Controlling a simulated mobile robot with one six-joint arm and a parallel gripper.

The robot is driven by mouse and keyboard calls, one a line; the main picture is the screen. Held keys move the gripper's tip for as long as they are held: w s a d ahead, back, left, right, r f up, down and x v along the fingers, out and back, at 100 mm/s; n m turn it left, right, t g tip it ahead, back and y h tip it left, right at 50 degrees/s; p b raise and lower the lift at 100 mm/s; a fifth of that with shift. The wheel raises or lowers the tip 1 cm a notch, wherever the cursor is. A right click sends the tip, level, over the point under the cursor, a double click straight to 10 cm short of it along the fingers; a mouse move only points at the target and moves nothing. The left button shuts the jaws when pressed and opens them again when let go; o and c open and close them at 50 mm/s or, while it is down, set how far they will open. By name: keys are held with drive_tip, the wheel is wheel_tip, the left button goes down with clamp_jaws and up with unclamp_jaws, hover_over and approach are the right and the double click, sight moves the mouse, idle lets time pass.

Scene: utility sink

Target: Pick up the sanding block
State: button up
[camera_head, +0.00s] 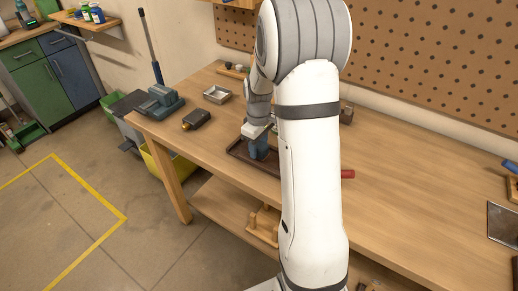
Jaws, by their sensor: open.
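I cannot single out the sanding block with certainty. A blue-grey piece (260,149) shows right under my gripper (255,138), over the dark tray (238,152) on the workbench; I cannot tell whether it is the block or part of the gripper. My gripper points down at the tray and is open, but its fingertips are small and partly hidden. My white arm covers the right part of the tray. A small brown-grey block (347,115) stands behind the arm, to its right.
On the wooden workbench (420,215) are a dark tool with a yellow end (197,119), a grey metal dish (216,95), a blue-grey vise (162,103) and a red handle (347,174). A pegboard wall (430,70) rises behind. The bench right of my arm is largely clear.

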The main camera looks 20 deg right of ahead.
sight(259, 145)
drive_tip(key=shift+c, duration=0.2)
drive_tip(key=c, duration=0.6)
drive_tip(key=shift+r, duration=0.1)
wheel_tip(259, 145, up, 10)
drive_tip(key=shift+f, duration=0.1)
